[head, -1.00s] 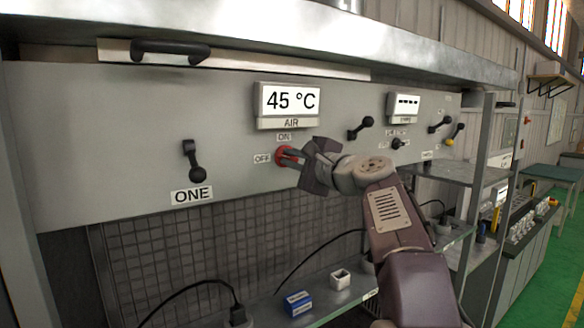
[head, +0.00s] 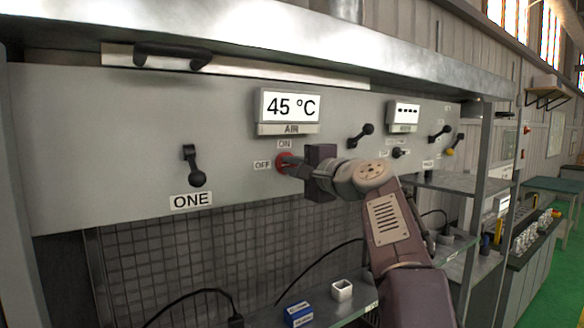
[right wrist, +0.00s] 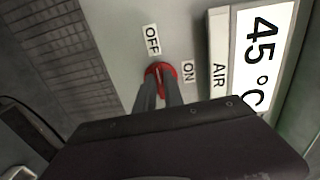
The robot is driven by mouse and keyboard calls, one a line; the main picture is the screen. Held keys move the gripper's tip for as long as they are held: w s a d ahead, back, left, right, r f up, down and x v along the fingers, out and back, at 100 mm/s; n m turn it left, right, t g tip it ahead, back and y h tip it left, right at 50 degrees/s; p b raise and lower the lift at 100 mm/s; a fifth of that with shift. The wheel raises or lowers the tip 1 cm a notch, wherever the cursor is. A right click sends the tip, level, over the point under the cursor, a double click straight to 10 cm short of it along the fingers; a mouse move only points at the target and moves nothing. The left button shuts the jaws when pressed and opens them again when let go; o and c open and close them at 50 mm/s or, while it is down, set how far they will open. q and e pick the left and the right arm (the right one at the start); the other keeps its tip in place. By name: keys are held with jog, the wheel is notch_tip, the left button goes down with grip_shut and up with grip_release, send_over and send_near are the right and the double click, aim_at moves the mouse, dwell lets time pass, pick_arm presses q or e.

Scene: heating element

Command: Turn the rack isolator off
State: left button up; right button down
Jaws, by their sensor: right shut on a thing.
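The red isolator knob (head: 281,162) is on the grey panel, below the AIR display. An OFF label (head: 262,165) is to its left and an ON label (head: 285,144) is above it. My right gripper (head: 290,163) reaches it from the right and is shut on it. In the right wrist view the two fingers (right wrist: 158,92) close on the red knob (right wrist: 161,72), with the OFF label (right wrist: 152,39) above and the ON label (right wrist: 188,71) to the right. The fingers hide part of the knob, so I cannot tell exactly where its grip points. My left gripper is out of view.
The AIR display (head: 288,106) reads 45 °C. A black lever (head: 194,166) marked ONE is at left; other black levers (head: 361,136) are at right. A shelf below holds a blue box (head: 298,315) and a white box (head: 342,290). Overhead is a metal hood (head: 270,38).

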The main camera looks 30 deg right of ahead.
jog(key=shift+f, duration=0.1)
jog(key=c, duration=1.4)
grip_release()
jog(key=shift+c, duration=0.2)
jog(key=shift+s, duration=0.25)
jog(key=s+b, duration=0.3)
jog(key=s, duration=0.5)
jog(key=shift+s+d, duration=0.25)
jog(key=shift+d, duration=0.15)
